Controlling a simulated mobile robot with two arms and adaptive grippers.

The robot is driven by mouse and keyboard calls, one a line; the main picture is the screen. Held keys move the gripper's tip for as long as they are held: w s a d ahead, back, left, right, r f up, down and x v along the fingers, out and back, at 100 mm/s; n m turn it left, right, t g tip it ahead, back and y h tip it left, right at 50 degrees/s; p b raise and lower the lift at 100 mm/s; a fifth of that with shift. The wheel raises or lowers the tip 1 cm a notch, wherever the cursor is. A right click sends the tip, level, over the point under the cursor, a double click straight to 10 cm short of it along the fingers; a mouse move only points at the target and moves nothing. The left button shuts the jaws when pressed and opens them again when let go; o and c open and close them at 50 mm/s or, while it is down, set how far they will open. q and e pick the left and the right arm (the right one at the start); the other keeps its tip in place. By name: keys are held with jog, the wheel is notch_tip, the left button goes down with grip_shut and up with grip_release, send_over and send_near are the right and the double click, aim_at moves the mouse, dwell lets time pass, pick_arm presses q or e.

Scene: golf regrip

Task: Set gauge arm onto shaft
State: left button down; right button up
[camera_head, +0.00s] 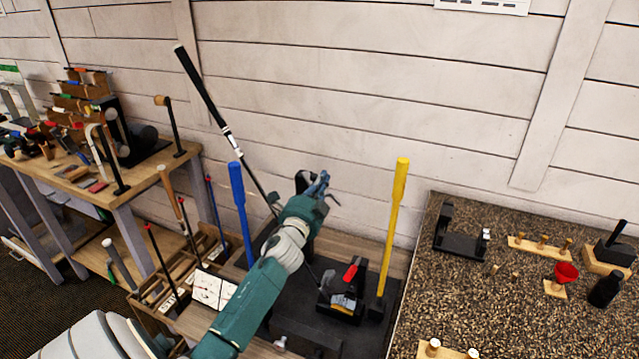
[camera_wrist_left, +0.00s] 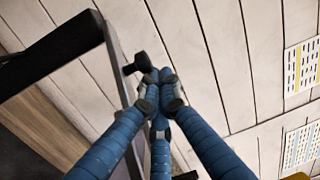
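The golf club shaft (camera_head: 264,189) with its black grip (camera_head: 198,82) stands tilted, grip end up and to the left. My left gripper (camera_head: 325,182) is just right of the shaft's lower part, beside a dark upright part (camera_head: 303,181), which may belong to the gauge. In the left wrist view the blue fingers of my left gripper (camera_wrist_left: 160,80) come together at the tips. A small black knob (camera_wrist_left: 138,63) on a dark bar (camera_wrist_left: 122,75) is right at the fingertips. Whether it is pinched cannot be told. My right gripper is not in view.
A blue upright grip (camera_head: 240,210) and a yellow one (camera_head: 396,205) stand on either side of my left arm. A black clamp with a red handle (camera_head: 350,273) sits on the dark mat. A speckled counter (camera_head: 460,300) is at right, a cluttered wooden bench (camera_head: 140,185) at left.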

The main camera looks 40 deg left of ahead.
pick_arm(q)
jog(key=s+a, duration=0.4)
jog(key=s, duration=0.1)
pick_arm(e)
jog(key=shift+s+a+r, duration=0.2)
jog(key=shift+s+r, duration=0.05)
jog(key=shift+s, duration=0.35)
pick_arm(q)
jog(key=shift+s, duration=0.1)
